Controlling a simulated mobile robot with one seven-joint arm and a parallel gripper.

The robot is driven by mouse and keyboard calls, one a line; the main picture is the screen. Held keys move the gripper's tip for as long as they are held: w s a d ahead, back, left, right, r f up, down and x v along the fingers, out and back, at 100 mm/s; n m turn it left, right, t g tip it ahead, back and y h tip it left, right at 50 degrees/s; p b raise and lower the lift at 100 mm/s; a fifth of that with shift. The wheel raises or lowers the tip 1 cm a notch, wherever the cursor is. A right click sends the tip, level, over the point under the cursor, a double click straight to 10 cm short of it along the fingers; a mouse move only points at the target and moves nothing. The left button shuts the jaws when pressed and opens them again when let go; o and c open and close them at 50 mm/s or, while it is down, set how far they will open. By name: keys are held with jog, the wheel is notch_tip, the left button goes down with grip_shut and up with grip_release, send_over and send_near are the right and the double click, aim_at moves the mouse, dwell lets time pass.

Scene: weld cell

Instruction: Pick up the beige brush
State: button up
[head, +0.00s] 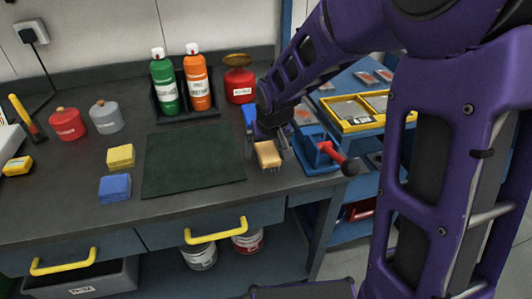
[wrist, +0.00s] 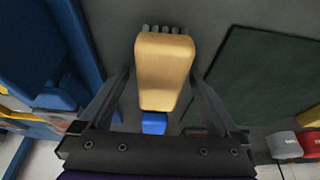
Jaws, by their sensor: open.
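The beige brush (head: 267,156) lies near the right end of the dark workbench, its bristles showing below the block. In the wrist view the brush (wrist: 163,72) is between my two fingers, its bristles at the top edge. My gripper (head: 266,147) is open, with a finger on each side of the brush. In the wrist view gaps show between the fingers and the brush.
A blue vise (head: 318,150) with a red handle stands close on the right. A dark green mat (head: 193,160) lies to the left, with a yellow block (head: 121,156) and a blue block (head: 115,187) beyond it. Spray bottles (head: 164,82) stand in a holder behind.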

aim_at(266, 147)
grip_shut()
notch_tip(266, 147, up, 11)
jog(key=p, duration=0.3)
jog(key=shift+f, duration=0.2)
dwell(0.4)
